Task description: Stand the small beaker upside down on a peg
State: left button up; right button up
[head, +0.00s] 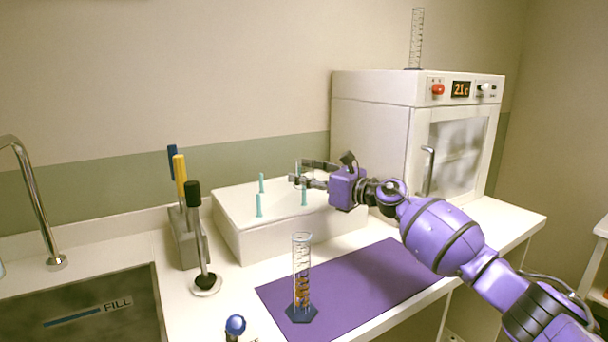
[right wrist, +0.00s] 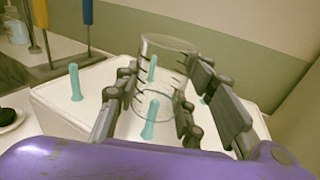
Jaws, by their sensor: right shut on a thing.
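The small beaker (right wrist: 168,48) is clear with dark marks and stands between the fingers of my right gripper (right wrist: 155,92) in the right wrist view. The gripper is shut on it. In the head view my right gripper (head: 294,174) is over the right side of the white peg block (head: 262,240), and the beaker is hard to make out. Teal pegs stand on the block, including a front left peg (head: 259,206) and a front right peg (head: 304,197). One peg (right wrist: 150,118) shows close to the beaker's lower end; I cannot tell whether it is inside. Which beaker end is open is unclear.
A tall graduated cylinder (head: 302,270) stands on a purple mat (head: 375,280) in front of the block. A tool holder (head: 185,240) and sink (head: 80,310) are left. A white oven (head: 375,120) stands behind my right arm.

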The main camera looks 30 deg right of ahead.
aim_at(305, 205)
jog(key=shift+f+b, duration=1.3)
jog(key=shift+f, duration=0.8)
pick_arm(q)
jog(key=f, duration=0.2)
jog(key=shift+s+a+f, duration=0.1)
jog(key=shift+s+f, duration=0.2)
jog(key=shift+f, duration=0.05)
pick_arm(e)
jog(key=shift+f, duration=0.35)
